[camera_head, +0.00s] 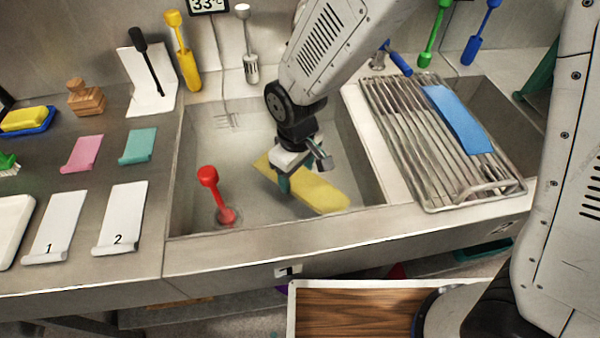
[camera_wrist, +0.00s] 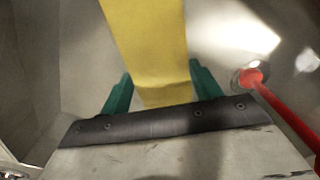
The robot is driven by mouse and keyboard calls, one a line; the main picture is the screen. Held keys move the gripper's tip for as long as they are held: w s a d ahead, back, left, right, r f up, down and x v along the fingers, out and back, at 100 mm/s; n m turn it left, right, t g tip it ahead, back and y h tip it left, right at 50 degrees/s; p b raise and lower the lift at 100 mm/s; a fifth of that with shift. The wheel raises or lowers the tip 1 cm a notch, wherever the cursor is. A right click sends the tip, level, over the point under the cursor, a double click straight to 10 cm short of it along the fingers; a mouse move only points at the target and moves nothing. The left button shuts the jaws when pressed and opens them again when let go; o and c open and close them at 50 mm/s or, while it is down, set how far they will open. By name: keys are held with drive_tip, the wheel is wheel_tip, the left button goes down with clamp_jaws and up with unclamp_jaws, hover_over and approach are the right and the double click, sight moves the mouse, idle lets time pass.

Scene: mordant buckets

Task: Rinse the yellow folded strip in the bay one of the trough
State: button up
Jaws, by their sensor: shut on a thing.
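The yellow folded strip (camera_head: 318,193) is inside the steel trough bay (camera_head: 240,132), slanting from upper left to lower right. My gripper (camera_head: 285,184) is down in the bay and shut on the strip. In the wrist view the strip (camera_wrist: 147,45) runs up and away from between the two green fingertips (camera_wrist: 152,92). The part between the fingers is partly hidden by the gripper body. I cannot tell whether the strip touches the bay floor, nor clearly see any water level.
A red-handled plunger (camera_head: 212,185) stands in the bay left of the strip. A draining rack (camera_head: 410,135) with a blue strip (camera_head: 457,119) is to the right. Pink (camera_head: 82,154) and teal (camera_head: 137,146) strips and numbered white plates (camera_head: 121,218) lie on the left counter.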

wheel_tip(320, 180, up, 9)
idle(0.8)
drive_tip(key=shift+r, duration=0.1)
idle(2.9)
wheel_tip(320, 180, up, 5)
hover_over(297, 177)
idle(0.5)
